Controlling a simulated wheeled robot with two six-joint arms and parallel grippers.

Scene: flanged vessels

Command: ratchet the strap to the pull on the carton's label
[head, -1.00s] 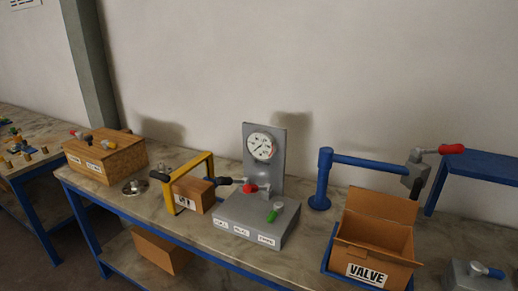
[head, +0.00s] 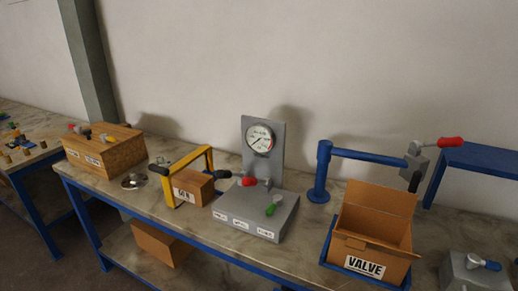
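A small brown carton (head: 198,184) with a printed label (head: 184,195) sits by a yellow frame (head: 207,161) on the bench. The label is too small to read surely. A dark handle (head: 158,169) shows at the frame's left end. I cannot make out a strap, and I cannot tell whether the frame touches the carton. A larger open carton (head: 372,220), labelled VALVE (head: 365,266), stands at the right. Neither of my grippers shows in the head view.
A wooden box (head: 103,155) stands left.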

